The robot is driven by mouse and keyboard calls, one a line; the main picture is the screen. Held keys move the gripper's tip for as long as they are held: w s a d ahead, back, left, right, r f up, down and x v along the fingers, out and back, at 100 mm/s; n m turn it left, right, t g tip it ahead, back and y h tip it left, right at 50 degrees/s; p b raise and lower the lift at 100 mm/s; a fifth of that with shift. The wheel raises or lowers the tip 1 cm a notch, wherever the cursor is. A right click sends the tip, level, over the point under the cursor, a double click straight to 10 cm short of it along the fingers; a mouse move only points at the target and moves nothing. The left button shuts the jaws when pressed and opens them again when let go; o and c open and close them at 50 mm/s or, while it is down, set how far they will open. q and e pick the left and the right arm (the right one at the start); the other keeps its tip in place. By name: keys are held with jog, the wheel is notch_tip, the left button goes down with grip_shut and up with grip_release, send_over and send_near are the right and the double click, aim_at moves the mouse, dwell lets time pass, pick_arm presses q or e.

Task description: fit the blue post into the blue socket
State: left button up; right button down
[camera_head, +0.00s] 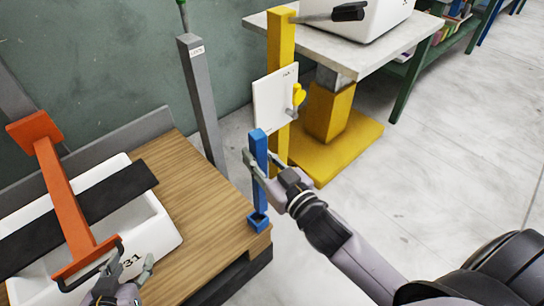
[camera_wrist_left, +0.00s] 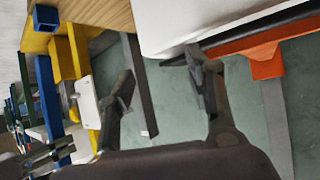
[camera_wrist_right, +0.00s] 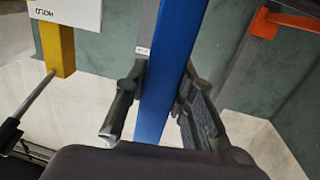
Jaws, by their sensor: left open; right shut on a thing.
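The blue post (camera_head: 259,150) is a long square bar, held roughly upright by my right gripper (camera_head: 262,172). It also shows in the left wrist view (camera_wrist_left: 48,100) and fills the middle of the right wrist view (camera_wrist_right: 168,75) between the two fingers. The blue socket (camera_head: 258,222) is a small square holder at the right corner of the wooden table. In the left wrist view a gap shows between the post's end and the socket (camera_wrist_left: 46,17). My left gripper (camera_head: 124,282) is open and empty by the front of the white bin.
An orange lever (camera_head: 65,195) with a black handle lies over the white bin (camera_head: 160,235) on the wooden table (camera_head: 205,190). A grey post (camera_head: 202,100) stands behind. A yellow column (camera_head: 281,45) with a white plate (camera_head: 274,98) stands just beyond the blue post.

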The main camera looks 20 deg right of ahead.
pick_arm(q)
jog(key=shift+s+a+f+g, duration=0.3)
jog(key=shift+s+f+g, duration=0.4)
jog(key=shift+s+f, duration=0.2)
pick_arm(e)
jog(key=w, duration=0.1)
jog(key=n+y, duration=0.1)
jog(key=w+f+y, duration=0.1)
jog(key=shift+w+a+n+g, duration=0.3)
jog(key=shift+g, duration=0.1)
pick_arm(q)
jog(key=shift+s+y, duration=0.1)
jog(key=shift+y, duration=0.2)
pick_arm(e)
jog(key=shift+r, duration=0.1)
jog(key=shift+p, duration=0.6)
pick_arm(q)
jog(key=w+d+r+t+h+b, duration=0.1)
jog(key=w+r+t, duration=0.2)
jog(key=r, duration=0.2)
jog(key=w+d+r+t+h+b, duration=0.1)
jog(key=w+d+r+t+b, duration=0.1)
jog(key=w+r+t, duration=0.1)
jog(key=shift+w+d+r+t+b, duration=0.25)
jog(key=shift+r+t, duration=0.45)
jog(key=shift+r, duration=0.7)
pick_arm(e)
jog(key=shift+f, duration=2.9)
pick_arm(q)
jog(key=shift+a, duration=0.1)
